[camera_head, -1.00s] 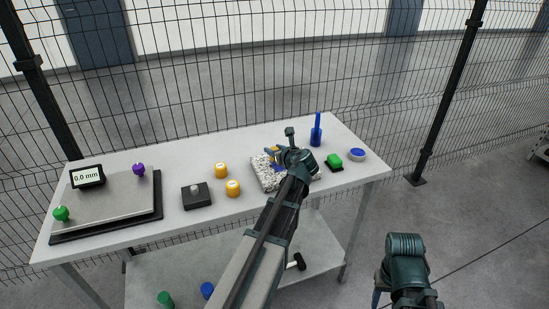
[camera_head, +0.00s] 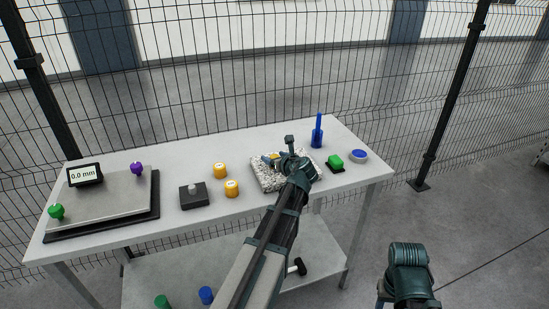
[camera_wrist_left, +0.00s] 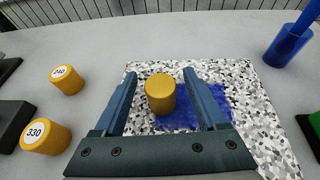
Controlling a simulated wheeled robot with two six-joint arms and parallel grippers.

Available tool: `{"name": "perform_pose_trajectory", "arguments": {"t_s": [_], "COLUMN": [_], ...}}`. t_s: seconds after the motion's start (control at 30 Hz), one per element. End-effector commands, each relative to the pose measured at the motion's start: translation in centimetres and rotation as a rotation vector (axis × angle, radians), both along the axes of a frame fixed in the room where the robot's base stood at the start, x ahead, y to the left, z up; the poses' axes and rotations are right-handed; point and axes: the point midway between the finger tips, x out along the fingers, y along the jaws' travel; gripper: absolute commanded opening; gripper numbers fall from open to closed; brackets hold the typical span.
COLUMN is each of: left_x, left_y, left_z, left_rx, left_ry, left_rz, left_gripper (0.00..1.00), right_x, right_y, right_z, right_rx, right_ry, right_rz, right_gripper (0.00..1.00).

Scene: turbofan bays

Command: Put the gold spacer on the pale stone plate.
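The gold spacer (camera_wrist_left: 160,96) is a plain gold cylinder. It appears to stand upright on the pale speckled stone plate (camera_wrist_left: 264,120), at the edge of a blue patch (camera_wrist_left: 212,106). My left gripper (camera_wrist_left: 161,76) is open around it, with a gap between the spacer and each finger. In the head view my left gripper (camera_head: 276,157) is over the plate (camera_head: 262,182), and the arm hides part of the plate. My right gripper (camera_head: 381,296) is low at the right, off the table, mostly hidden behind its wrist.
Two yellow cylinders, marked 240 (camera_wrist_left: 66,80) and 330 (camera_wrist_left: 45,136), stand left of the plate. A black block (camera_head: 194,195) and a grey gauge plate (camera_head: 105,197) lie farther left. A blue upright tool (camera_head: 317,134), green button (camera_head: 335,160) and blue-topped disc (camera_head: 359,155) stand right.

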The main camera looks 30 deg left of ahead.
Motion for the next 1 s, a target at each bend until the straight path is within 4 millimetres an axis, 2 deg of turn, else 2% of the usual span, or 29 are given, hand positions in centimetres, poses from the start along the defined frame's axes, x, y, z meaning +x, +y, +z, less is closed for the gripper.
{"name": "perform_pose_trajectory", "arguments": {"t_s": [0.2,0.7,1.0], "left_x": [0.0,-5.3,-6.5], "left_y": [0.0,-7.1,-8.9], "left_z": [0.6,4.2,4.9], "left_rx": [0.0,0.0,0.0], "left_ry": [0.0,-0.001,0.0], "left_rz": [0.0,-0.002,0.0], "left_gripper": [0.74,0.74,0.74], "right_x": [0.0,0.0,0.0], "right_y": [0.0,0.0,0.0], "right_z": [0.6,4.2,4.9], "right_rx": [0.0,0.0,0.0], "right_ry": [0.0,0.0,0.0], "right_rz": [0.0,0.0,0.0], "right_gripper": [0.5,0.5,0.5]}}
